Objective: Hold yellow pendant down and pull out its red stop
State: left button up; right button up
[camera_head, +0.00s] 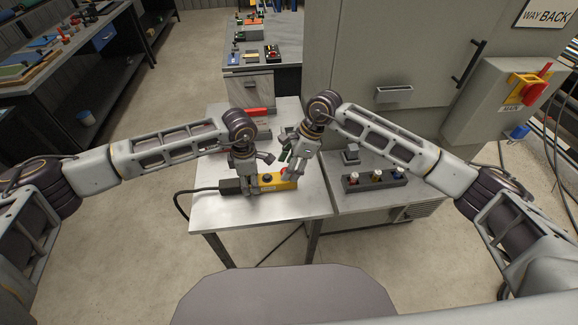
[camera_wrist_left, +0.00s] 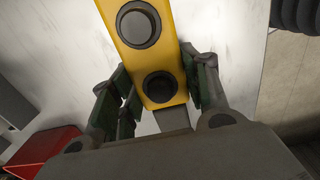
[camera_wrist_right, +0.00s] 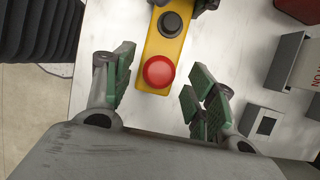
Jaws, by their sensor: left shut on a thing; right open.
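The yellow pendant (camera_head: 277,184) lies on the light metal table, its black cable leaving to the left. Its yellow face shows in the left wrist view (camera_wrist_left: 160,60), with two dark round buttons. My left gripper (camera_head: 246,183) is shut across the pendant's cable end, one finger on each side (camera_wrist_left: 157,88). The red stop (camera_wrist_right: 158,72) is a round red mushroom button at the other end. My right gripper (camera_wrist_right: 156,82) is open above that end, a finger to either side of the stop with gaps between. In the head view the right fingers (camera_head: 290,164) partly hide the stop.
A dark box with several coloured buttons (camera_head: 375,180) sits on the right surface. A red-topped item (camera_head: 255,111) stands at the table's back. A grey cabinet (camera_head: 400,60) rises behind, with a red-and-yellow switch (camera_head: 528,90) at right. The table's front left is clear.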

jog(key=shift+a+f, duration=0.1)
jog(key=shift+f, duration=0.1)
jog(key=shift+c, duration=0.3)
grip_shut()
jog(key=shift+r, duration=1)
jog(key=shift+o, duration=0.3)
grip_release()
jog(key=v, duration=1.2)
